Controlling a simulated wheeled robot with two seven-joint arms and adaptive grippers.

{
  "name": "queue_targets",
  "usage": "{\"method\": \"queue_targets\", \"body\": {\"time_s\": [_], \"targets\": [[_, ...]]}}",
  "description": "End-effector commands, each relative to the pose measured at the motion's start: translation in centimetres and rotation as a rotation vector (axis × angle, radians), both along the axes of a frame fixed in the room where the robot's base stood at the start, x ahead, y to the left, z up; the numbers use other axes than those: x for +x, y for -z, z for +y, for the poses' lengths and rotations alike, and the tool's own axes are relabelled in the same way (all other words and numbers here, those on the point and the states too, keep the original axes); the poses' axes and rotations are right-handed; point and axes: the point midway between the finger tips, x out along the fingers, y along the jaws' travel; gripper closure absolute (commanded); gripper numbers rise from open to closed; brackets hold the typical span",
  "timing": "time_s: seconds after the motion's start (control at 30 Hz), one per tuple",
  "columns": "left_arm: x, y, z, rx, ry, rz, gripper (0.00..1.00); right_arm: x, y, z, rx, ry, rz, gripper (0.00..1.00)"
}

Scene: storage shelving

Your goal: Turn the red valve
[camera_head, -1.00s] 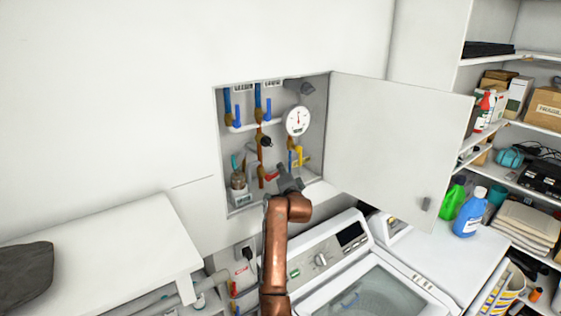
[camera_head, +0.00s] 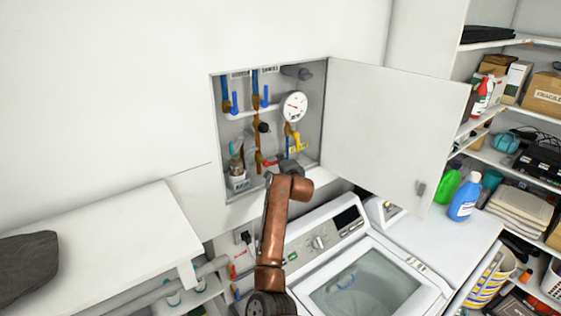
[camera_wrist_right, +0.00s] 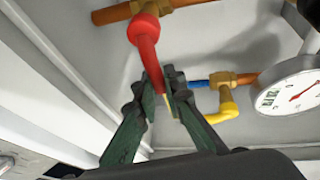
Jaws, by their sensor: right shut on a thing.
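The red valve (camera_head: 269,163) is a red lever on a copper pipe, low inside the open wall cabinet. In the right wrist view the red lever (camera_wrist_right: 145,42) runs from its brass fitting down between the fingers. My right gripper (camera_head: 284,166) reaches into the cabinet from below. In the right wrist view its two dark green fingers (camera_wrist_right: 166,92) are shut on the lever's lower end, which they partly hide. My left gripper is not in view.
A yellow valve (camera_wrist_right: 222,105) and a white round gauge (camera_head: 293,106) are close on the right. The open cabinet door (camera_head: 385,130) stands right of my arm. The washing machine (camera_head: 345,265) is below; blue valves (camera_head: 236,102) are higher up.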

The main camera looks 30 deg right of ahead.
Motion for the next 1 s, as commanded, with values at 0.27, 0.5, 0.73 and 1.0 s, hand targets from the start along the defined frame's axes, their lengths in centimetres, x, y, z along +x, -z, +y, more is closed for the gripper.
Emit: {"method": "queue_targets", "body": {"time_s": [0.27,0.5,0.73,1.0], "targets": [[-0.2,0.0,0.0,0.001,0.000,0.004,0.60,0.0,0.1,0.0,0.001,0.000,0.001,0.87],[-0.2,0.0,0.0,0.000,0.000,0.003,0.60,0.0,0.1,0.0,0.000,0.000,0.001,0.72],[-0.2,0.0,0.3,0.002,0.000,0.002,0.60,0.0,0.0,0.0,0.000,0.000,0.000,0.72],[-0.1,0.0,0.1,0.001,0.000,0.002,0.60,-2.2,-0.4,0.6,0.001,0.001,0.000,0.72]]}}
